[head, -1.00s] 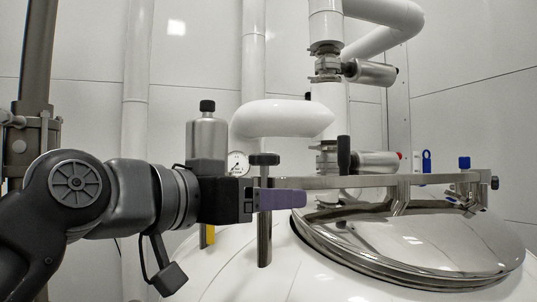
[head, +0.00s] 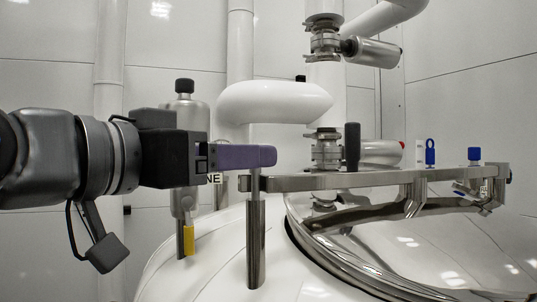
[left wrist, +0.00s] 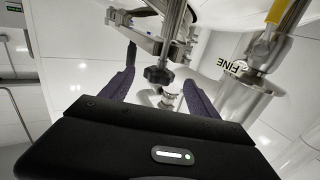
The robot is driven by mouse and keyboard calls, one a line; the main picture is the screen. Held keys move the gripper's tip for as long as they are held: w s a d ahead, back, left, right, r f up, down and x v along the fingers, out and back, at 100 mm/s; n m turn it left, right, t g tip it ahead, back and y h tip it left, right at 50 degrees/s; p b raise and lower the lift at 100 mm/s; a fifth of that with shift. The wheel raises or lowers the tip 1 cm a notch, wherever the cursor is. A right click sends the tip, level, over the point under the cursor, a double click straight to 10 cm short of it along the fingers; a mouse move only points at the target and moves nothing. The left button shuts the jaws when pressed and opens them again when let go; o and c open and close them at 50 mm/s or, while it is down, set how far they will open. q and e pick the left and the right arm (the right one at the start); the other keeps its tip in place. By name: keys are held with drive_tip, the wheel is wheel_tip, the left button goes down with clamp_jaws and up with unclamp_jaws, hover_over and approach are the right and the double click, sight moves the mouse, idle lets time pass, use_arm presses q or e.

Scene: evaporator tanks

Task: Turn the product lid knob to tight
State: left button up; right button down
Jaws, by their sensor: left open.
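The lid knob (left wrist: 158,75) is a dark, lobed knob on a threaded metal stem. In the left wrist view it shows between and beyond my gripper's two purple fingers; I cannot tell whether they touch it. In the head view the knob is hidden behind my left gripper (head: 262,156), which is open, level, and above the left end of the lid's metal bar (head: 350,181). A steel post (head: 256,240) stands below that end. The domed shiny lid (head: 430,255) is closed on the white tank. My right gripper is not in view.
A silver cylinder with a black cap (head: 184,115) and a yellow tag (head: 188,240) stand behind my gripper. White piping (head: 275,102) passes above. Blue fittings (head: 430,152) sit at the right.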

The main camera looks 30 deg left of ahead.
use_arm(q)
drive_tip(key=w, duration=0.2)
drive_tip(key=w+p, duration=0.1)
drive_tip(key=w, duration=0.1)
drive_tip(key=w+p, duration=0.1)
drive_tip(key=w, duration=0.1)
drive_tip(key=shift+w+d, duration=0.35)
drive_tip(key=shift+w, duration=0.4)
drive_tip(key=shift+c, duration=0.2)
drive_tip(key=c, duration=1.3)
drive_tip(key=shift+d, duration=0.1)
